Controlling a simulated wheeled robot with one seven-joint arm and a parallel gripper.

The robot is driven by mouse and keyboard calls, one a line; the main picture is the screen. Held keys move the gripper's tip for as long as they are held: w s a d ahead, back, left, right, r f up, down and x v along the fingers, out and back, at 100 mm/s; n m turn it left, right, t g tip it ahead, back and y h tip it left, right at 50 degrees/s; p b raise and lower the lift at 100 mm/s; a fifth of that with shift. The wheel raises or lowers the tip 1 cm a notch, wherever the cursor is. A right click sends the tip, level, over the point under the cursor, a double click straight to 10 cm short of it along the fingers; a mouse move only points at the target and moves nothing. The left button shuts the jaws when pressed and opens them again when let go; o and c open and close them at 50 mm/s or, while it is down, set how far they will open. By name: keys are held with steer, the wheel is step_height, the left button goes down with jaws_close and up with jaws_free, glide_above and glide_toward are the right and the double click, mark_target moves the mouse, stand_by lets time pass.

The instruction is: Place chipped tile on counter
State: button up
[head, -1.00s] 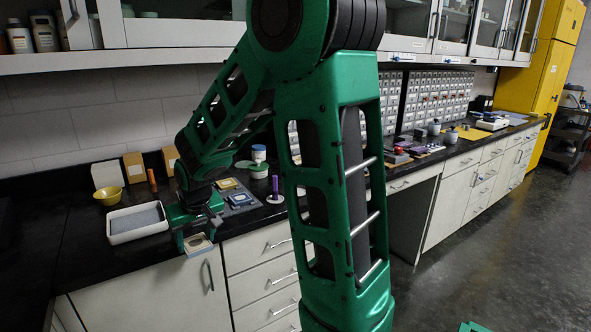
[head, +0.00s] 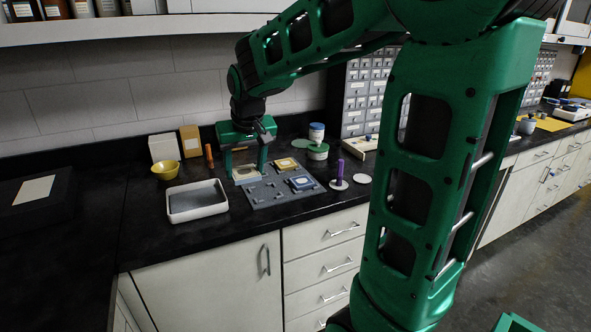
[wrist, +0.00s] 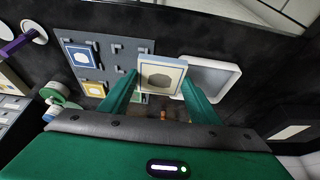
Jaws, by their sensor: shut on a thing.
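My gripper (head: 246,172) is shut on a square tile (head: 246,176) with a pale rim and a beige middle. The tile lies between the two green fingers; it also shows in the wrist view (wrist: 161,76). It is at the back-left edge of a grey pegged board (head: 262,198), low over the black counter (head: 150,228). I cannot tell whether it touches anything below. No chip shows clearly. A yellow-rimmed tile (head: 286,164) and a blue-rimmed tile (head: 302,183) sit on the board.
A white tray with a grey bottom (head: 197,203) stands left of the board. Jars (head: 317,150) and a purple-handled tool (head: 339,173) are to the right. The front counter strip is clear.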

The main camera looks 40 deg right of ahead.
steer(key=w+d+f, duration=0.1)
steer(key=d+f, duration=0.1)
steer(key=d, duration=0.1)
steer(key=w+d+f, duration=0.2)
steer(key=d, duration=0.1)
steer(key=w+d+f, duration=0.2)
steer(key=d+f, duration=0.1)
steer(key=shift+w+d, duration=0.15)
steer(key=shift+d, duration=0.15)
steer(key=shift+f, duration=1.95)
steer(key=shift+f, duration=0.25)
steer(key=o, duration=1.2)
steer(key=shift+c, duration=0.2)
